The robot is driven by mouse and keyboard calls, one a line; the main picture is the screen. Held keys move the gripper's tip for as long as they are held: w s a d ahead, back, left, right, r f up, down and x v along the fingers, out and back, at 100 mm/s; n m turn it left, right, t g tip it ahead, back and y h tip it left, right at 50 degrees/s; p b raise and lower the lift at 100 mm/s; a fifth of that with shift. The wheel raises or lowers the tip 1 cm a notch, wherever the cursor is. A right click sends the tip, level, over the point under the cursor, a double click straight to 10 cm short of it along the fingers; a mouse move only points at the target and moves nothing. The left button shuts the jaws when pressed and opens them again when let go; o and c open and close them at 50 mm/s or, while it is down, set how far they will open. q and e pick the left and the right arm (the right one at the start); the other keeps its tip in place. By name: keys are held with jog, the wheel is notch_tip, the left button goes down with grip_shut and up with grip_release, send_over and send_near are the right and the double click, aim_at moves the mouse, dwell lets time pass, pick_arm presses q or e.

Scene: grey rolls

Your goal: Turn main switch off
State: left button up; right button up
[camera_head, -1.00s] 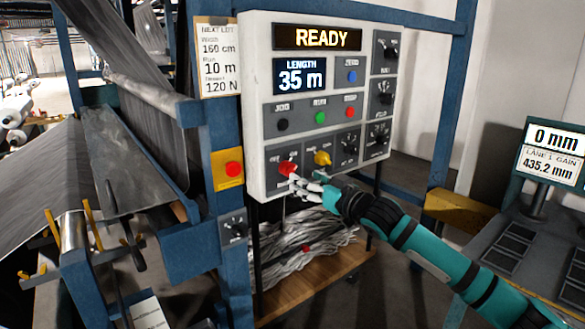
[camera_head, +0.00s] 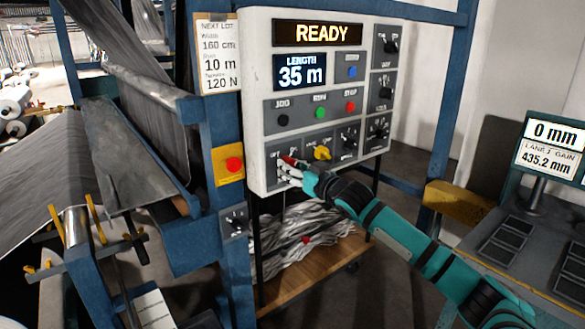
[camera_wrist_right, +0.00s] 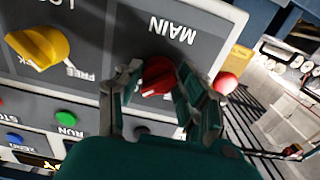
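The main switch is a red rotary knob (camera_wrist_right: 157,77) under the label MAIN, at the lower left of the grey control panel. In the head view only part of the red knob (camera_head: 288,160) shows beside my fingers. My right gripper (camera_head: 284,174) is at the knob. In the right wrist view my right gripper's fingers (camera_wrist_right: 160,84) lie on both sides of the knob and appear to touch it. The knob's exact pointing is partly hidden by the fingers. My left gripper is not in view.
A yellow knob (camera_head: 322,153) sits just right of the main switch. Black, green and red buttons lie above. A red button on a yellow plate (camera_head: 233,164) is on the blue post to the left. A desk with a screen (camera_head: 553,148) stands at the right.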

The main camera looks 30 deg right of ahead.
jog(key=c, duration=0.6)
jog(key=shift+n, duration=0.3)
jog(key=shift+r+n+p, duration=0.1)
jog(key=shift+n+p, duration=0.8)
jog(key=shift+n, duration=0.1)
jog(key=n+p, duration=0.2)
jog(key=n, duration=0.2)
jog(key=shift+d, duration=0.1)
jog(key=n+p, duration=0.2)
jog(key=n, duration=0.4)
jog(key=n+p, duration=0.1)
jog(key=n, duration=0.4)
jog(key=shift+n, duration=0.3)
